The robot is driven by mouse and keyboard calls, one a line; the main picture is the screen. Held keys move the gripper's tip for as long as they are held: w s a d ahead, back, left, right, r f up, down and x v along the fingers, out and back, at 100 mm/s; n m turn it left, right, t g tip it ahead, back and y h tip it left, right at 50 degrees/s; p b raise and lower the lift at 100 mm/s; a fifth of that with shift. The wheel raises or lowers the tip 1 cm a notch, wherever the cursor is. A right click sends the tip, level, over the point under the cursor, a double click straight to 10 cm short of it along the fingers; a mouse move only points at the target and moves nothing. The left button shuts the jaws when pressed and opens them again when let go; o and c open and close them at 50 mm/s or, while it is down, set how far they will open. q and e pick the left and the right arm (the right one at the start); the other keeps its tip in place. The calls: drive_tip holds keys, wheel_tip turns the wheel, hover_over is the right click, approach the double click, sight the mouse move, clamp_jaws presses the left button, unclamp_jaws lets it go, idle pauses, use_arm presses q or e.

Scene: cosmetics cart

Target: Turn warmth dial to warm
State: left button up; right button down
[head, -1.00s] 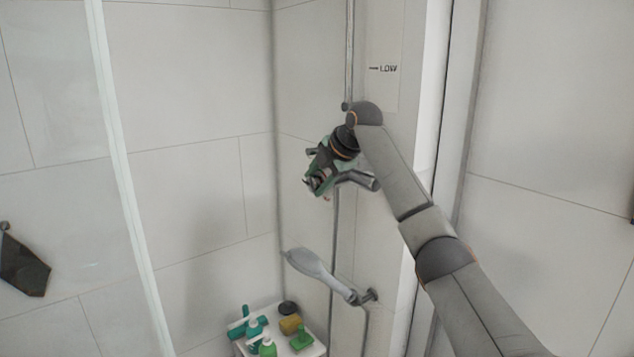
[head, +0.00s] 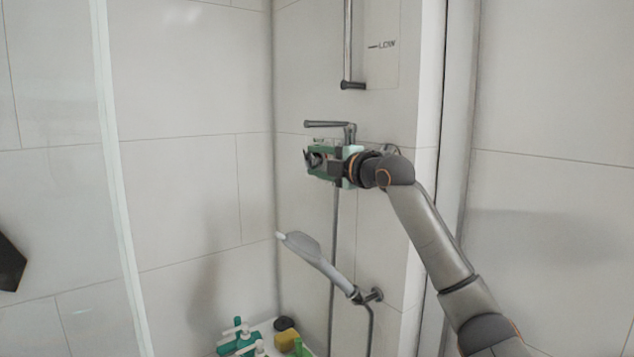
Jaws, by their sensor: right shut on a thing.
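A dark grey mixer lever (head: 328,125) juts left from a short upright stem on the tiled shower wall. Part of its wall mount (head: 389,149) shows behind my right wrist. My right gripper (head: 311,160), green and dark, is just below the lever and points left. Its jaws are shut on a small part of the fixture that I take to be the warmth dial. The gripper mostly hides that part, and I cannot read any dial setting. My left gripper is out of view.
A hand shower (head: 315,262) hangs below on its holder (head: 372,295). A vertical rail (head: 348,45) and a "LOW" mark (head: 388,45) are above. A glass edge (head: 118,190) is at left.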

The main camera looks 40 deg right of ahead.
drive_tip(key=f+t+b, duration=0.1)
drive_tip(key=t+b, duration=0.1)
drive_tip(key=shift+w+f+b, duration=0.1)
drive_tip(key=shift+f+b, duration=0.05)
drive_tip(key=shift+b, duration=0.2)
drive_tip(key=shift+t+b, duration=0.5)
drive_tip(key=shift+t, duration=0.4)
drive_tip(key=shift+w+t+h+b, duration=0.1)
drive_tip(key=shift+t+h+b, duration=0.3)
drive_tip(key=shift+t, duration=0.8)
drive_tip(key=c, duration=0.6)
unclamp_jaws()
